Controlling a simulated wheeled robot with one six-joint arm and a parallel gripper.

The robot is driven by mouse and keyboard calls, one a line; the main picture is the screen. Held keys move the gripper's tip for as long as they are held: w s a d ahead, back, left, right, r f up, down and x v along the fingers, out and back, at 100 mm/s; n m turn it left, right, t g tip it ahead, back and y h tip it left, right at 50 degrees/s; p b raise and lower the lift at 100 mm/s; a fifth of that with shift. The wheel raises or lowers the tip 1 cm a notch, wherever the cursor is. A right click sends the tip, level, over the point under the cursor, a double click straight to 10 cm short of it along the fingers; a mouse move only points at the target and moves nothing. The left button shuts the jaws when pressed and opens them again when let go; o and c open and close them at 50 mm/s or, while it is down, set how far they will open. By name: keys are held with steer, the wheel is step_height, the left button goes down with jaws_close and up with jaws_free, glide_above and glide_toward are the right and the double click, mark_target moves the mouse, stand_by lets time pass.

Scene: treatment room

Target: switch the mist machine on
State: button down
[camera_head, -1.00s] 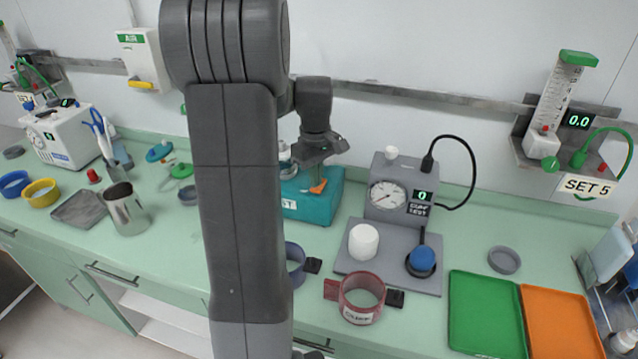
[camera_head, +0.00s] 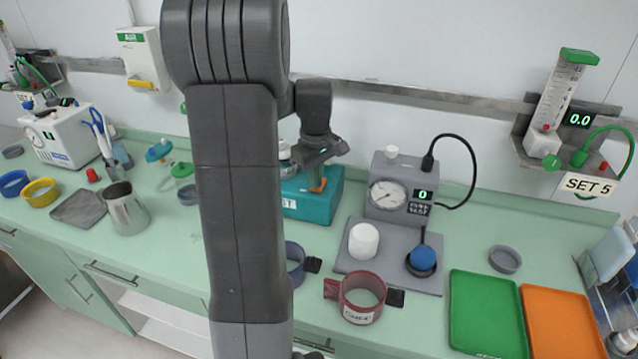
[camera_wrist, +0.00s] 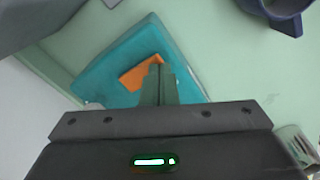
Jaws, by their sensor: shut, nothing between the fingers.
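The mist machine is a teal box (camera_head: 325,206) at the back of the counter, with part of a white label ending in "ST" on its front. My arm hides its left part. An orange switch (camera_head: 318,185) is on its top, and it also shows in the wrist view (camera_wrist: 133,77). My gripper (camera_head: 318,176) is shut and empty, pointing down over the machine's top. In the wrist view its closed fingertips (camera_wrist: 158,72) are right beside the orange switch and overlap its edge. I cannot tell whether they touch it.
Right of the machine stands a grey gauge unit (camera_head: 402,190) with a white cylinder (camera_head: 363,241) and a blue knob (camera_head: 423,258). A green tray (camera_head: 487,315) lies at the right.

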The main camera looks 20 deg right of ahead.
steer(key=shift+f, duration=0.45)
step_height(320, 180, up, 7)
steer(key=p, duration=0.5)
steer(key=shift+r, duration=0.1)
stand_by(0.4)
step_height(320, 180, down, 7)
steer(key=b, duration=0.5)
steer(key=shift+b, duration=0.3)
steer(key=shift+r, duration=0.1)
